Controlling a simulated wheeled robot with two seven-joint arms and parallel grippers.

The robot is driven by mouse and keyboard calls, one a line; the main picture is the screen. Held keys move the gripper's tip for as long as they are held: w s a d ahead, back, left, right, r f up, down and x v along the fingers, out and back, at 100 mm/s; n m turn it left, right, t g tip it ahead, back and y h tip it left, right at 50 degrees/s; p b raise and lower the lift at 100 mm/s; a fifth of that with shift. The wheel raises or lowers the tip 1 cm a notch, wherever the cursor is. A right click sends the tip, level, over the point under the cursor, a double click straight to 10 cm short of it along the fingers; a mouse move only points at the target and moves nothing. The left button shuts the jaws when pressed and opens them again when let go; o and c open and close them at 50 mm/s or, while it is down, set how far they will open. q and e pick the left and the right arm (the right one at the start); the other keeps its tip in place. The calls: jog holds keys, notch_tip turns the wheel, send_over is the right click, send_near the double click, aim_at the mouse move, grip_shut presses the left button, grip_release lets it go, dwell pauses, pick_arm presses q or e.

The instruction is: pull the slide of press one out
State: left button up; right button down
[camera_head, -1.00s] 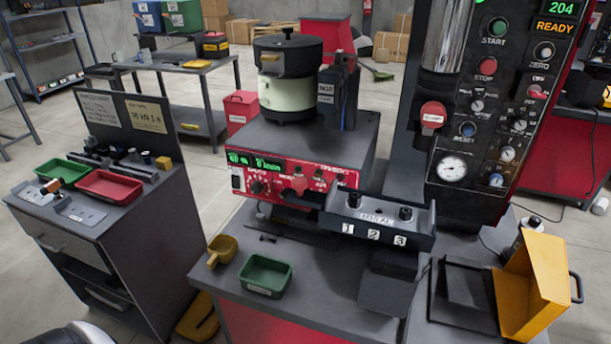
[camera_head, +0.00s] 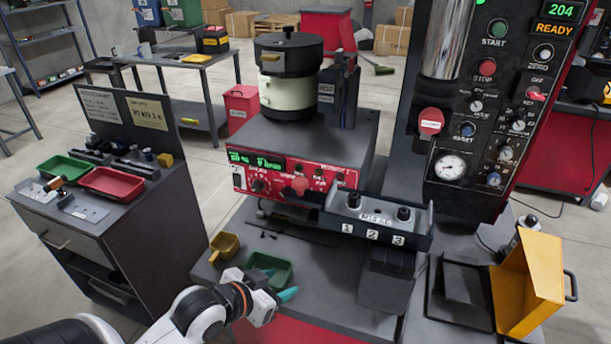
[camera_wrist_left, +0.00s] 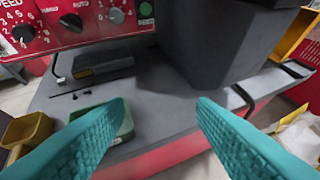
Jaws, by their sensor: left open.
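The press (camera_head: 465,130) stands at the right, with a gauge, buttons and a lit READY display. A dark flat slide plate (camera_head: 462,283) lies low at its base, beside the open yellow guard (camera_head: 530,285). My left gripper (camera_head: 285,290) is at the front edge of the bench, left of the slide and apart from it. In the left wrist view its teal fingers (camera_wrist_left: 160,105) are spread wide with nothing between them. Thin black bars (camera_wrist_left: 243,98) show beyond the right finger; I cannot tell whether they belong to the slide. My right gripper is not in view.
A green tray (camera_head: 268,265) sits right behind my left gripper, partly hidden by it. A yellow scoop (camera_head: 223,247) lies left of it. The red-fronted feeder (camera_head: 290,180) and the numbered block (camera_head: 375,225) stand behind. A dark chute (camera_head: 388,285) lies between gripper and slide.

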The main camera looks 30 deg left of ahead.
aim_at(302, 180)
pick_arm(q)
jog(key=w+a+r+t+h, duration=0.1)
jog(key=w+a+r+t, duration=0.15)
jog(key=r, duration=0.45)
jog(key=w+a+r+t, duration=0.2)
jog(key=a+r+t, duration=0.15)
jog(key=r, duration=0.45)
jog(key=shift+t, duration=0.3)
jog(key=w+p, duration=0.1)
jog(key=w, duration=0.2)
jog(key=w+d+p, duration=0.1)
jog(key=w, duration=0.3)
jog(key=w+d+p, duration=0.1)
jog(key=w, duration=0.3)
jog(key=shift+d, duration=0.1)
jog(key=shift+w+d+f, duration=0.1)
jog(key=shift+w, duration=0.5)
jog(key=shift+c, duration=0.4)
grip_shut()
